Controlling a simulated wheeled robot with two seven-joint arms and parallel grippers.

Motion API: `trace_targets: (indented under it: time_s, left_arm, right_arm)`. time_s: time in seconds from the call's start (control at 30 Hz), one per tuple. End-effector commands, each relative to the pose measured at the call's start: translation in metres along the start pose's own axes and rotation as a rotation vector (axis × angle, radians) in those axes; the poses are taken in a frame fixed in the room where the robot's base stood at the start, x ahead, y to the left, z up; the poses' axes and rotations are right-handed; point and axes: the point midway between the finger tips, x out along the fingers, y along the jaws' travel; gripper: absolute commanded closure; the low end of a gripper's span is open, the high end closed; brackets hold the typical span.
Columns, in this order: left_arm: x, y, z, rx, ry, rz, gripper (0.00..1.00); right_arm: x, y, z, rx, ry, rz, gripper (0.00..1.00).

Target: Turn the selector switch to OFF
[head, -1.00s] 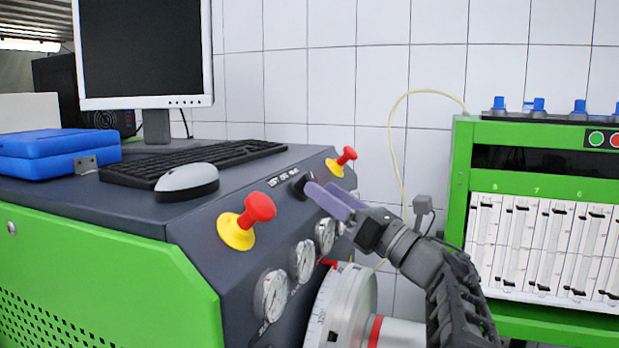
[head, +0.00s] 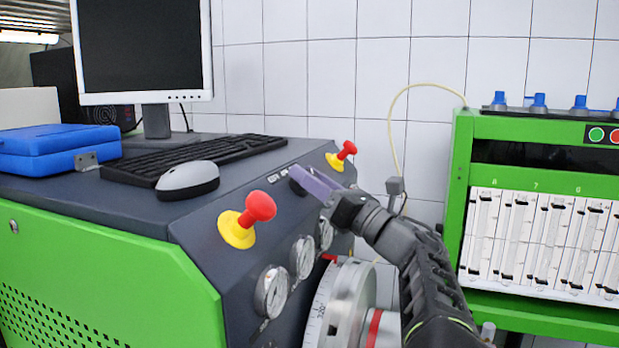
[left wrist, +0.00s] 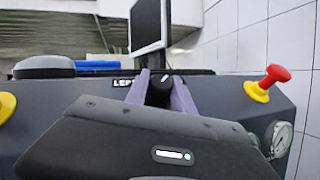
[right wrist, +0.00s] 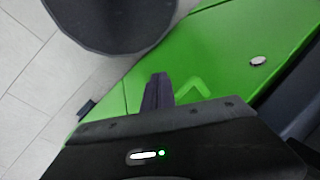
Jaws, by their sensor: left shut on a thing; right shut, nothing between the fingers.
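The selector switch is a black knob (left wrist: 158,92) with a white mark on its top, on the sloping dark console panel (head: 205,235). In the left wrist view it sits between the two purple fingers of my left gripper (left wrist: 160,85), which is shut on it. Part of a white label beside the knob is visible; the rest is hidden. In the head view my left gripper (head: 303,180) reaches the panel from the right and covers most of the knob. My right gripper (right wrist: 158,80) is shut and empty in front of a green panel (right wrist: 215,60).
Two red-and-yellow push buttons, one near (head: 248,218) and one far (head: 342,156), flank the switch. Gauges (head: 271,292) and a graduated wheel (head: 340,305) lie below. A mouse (head: 188,180) and keyboard (head: 195,160) lie on top. A green flow rack (head: 460,190) stands right.

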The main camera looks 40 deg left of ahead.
Motion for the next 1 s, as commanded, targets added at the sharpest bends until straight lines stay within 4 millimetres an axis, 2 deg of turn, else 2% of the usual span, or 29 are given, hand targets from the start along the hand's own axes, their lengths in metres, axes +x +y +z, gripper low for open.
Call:
trace_targets:
  time_s: [0.03, 0.27, 0.57, 1.0]
  left_arm:
    - [-0.0001, -0.0001, 0.0001, 0.0, 0.0, -0.001, 0.81]
    - [-0.0002, -0.0002, 0.0001, 0.0, 0.0, -0.001, 0.99]
    - [0.0003, -0.0002, 0.0008, -0.007, -0.002, 0.02, 1.0]
    - [0.0029, 0.0033, 0.0018, -0.124, -0.001, 0.343, 1.0]
  right_arm:
    - [0.0, 0.0, 0.0, 0.0, 0.0, 0.0, 1.0]
    - [0.0, 0.0, 0.0001, 0.0, 0.0, 0.0, 1.0]
    - [0.0, 0.0, 0.0001, 0.0, 0.0, 0.0, 1.0]
    - [-0.0003, -0.0001, 0.0001, 0.0, 0.0, 0.0, 1.0]
